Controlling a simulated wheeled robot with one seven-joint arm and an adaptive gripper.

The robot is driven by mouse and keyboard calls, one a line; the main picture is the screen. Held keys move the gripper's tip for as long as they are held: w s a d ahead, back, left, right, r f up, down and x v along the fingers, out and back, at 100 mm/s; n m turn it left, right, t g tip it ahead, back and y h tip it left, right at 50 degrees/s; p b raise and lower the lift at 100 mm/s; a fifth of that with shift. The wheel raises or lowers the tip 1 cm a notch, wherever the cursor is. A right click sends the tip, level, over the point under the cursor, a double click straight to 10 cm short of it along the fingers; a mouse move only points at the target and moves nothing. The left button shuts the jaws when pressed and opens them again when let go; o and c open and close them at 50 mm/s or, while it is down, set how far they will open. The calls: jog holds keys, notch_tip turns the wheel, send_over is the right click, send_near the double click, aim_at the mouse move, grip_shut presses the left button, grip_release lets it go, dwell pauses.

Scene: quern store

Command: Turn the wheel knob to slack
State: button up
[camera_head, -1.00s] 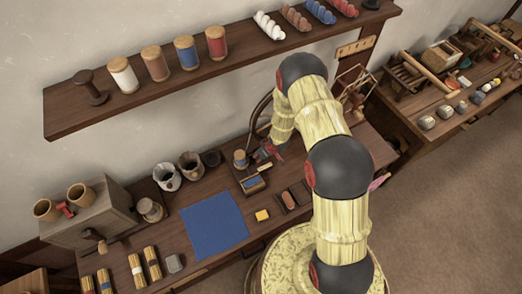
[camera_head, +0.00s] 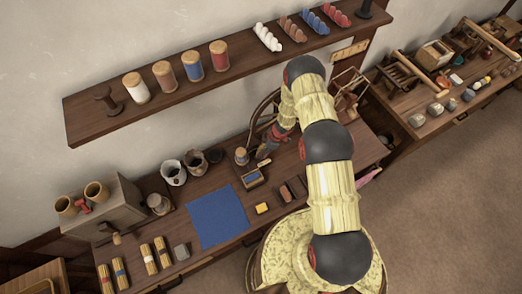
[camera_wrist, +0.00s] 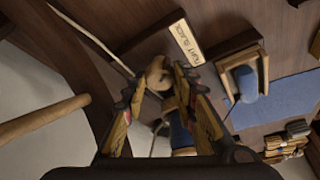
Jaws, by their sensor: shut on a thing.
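In the wrist view a small light-brown wooden knob (camera_wrist: 157,70) sits between the fingertips of my gripper (camera_wrist: 160,82), which is shut on it. A pale label (camera_wrist: 186,43) with lettering that seems to read "TAUT" and "SLACK" lies beside the knob. Which word the knob points to I cannot tell. In the head view my gripper (camera_head: 268,147) reaches down at the back of the bench, beside the curved dark wheel rim (camera_head: 257,112). The knob is hidden there, and my arm covers part of the wheel.
A small wooden box with a blue block (camera_head: 252,178) and a blue cloth (camera_head: 217,216) lie on the bench (camera_head: 180,215). A yellow block (camera_head: 262,208) is near the cloth. A shelf with spools (camera_head: 193,66) hangs above. A wooden bar (camera_wrist: 40,120) crosses the wrist view's left.

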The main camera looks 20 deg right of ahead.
jog(key=shift+n, duration=0.6)
jog(key=shift+n+g, duration=0.3)
jog(key=o, duration=1.1)
jog(key=shift+w, duration=0.15)
jog(key=shift+r, duration=0.1)
jog(key=m, duration=0.2)
jog(key=m+t+b, duration=0.1)
jog(key=m, duration=0.1)
jog(key=shift+t+h+b, duration=0.3)
jog(key=m+b, duration=0.2)
jog(key=m+t+b, duration=0.1)
jog(key=b, duration=0.1)
jog(key=m+h+b, duration=0.1)
jog(key=m+b, duration=0.1)
jog(key=shift+s+a+f+m+t+b, duration=0.15)
jog(key=shift+s+f+m+t+b, duration=0.1)
jog(key=shift+f+m+t+b, duration=0.05)
jog(key=m+h+b, duration=0.1)
jog(key=m+b, duration=0.3)
jog(key=b, duration=0.5)
jog(key=shift+a+h, duration=0.1)
jog(key=shift+h, duration=0.2)
